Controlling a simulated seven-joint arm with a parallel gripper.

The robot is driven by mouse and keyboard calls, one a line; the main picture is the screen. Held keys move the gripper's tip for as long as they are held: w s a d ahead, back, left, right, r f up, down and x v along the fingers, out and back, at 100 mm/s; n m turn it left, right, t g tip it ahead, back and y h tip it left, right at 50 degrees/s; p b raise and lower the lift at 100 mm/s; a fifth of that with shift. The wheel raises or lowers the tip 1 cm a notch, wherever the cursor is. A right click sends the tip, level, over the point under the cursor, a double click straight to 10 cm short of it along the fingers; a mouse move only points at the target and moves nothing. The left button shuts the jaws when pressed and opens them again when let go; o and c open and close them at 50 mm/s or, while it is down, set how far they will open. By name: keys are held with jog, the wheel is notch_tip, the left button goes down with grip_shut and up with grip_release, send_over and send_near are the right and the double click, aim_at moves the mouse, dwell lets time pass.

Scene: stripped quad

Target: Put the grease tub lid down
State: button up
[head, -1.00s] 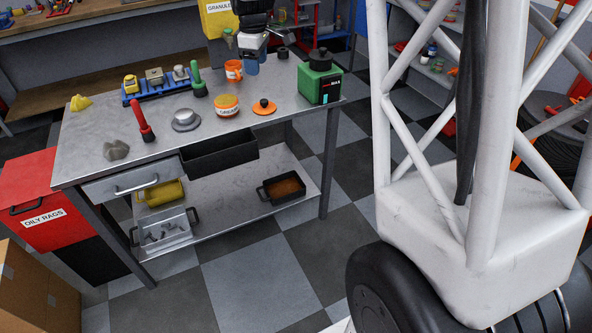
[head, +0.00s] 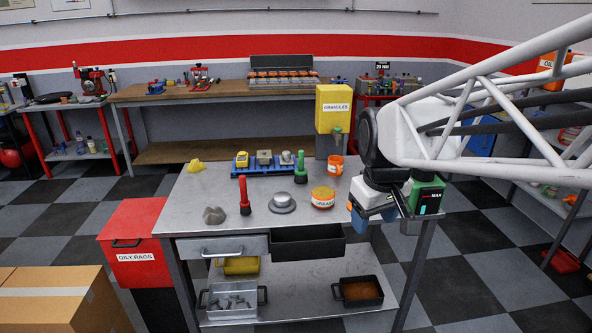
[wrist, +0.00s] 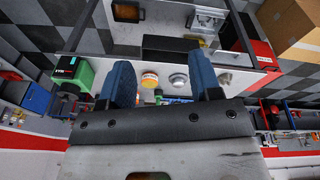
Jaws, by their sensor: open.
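The grease tub (head: 323,198), white-labelled with an orange-yellow top, stands on the metal workbench (head: 230,225). It also shows between my fingers in the wrist view (wrist: 150,80). The tub's lid is not visible now; in the earlier head view it lay on the bench right of the tub, a spot my gripper or arm now covers. My gripper (head: 372,218), with blue fingers, hangs over the bench's right end, right of the tub. In the wrist view my gripper (wrist: 162,62) is open, with nothing held between its fingers.
A silver domed part (head: 283,203) and a red-handled tool (head: 245,198) stand left of the tub. An orange mug (head: 335,165) and yellow dispenser (head: 333,108) are behind. The front left benchtop is mostly clear.

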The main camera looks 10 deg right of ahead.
jog(key=s+a+f+m, duration=0.1)
jog(key=s+f, duration=0.1)
jog(key=s, duration=0.5)
jog(key=s+f+m, duration=0.2)
jog(key=s, duration=0.5)
jog(key=shift+a+m+t, duration=0.3)
jog(key=shift+a, duration=0.1)
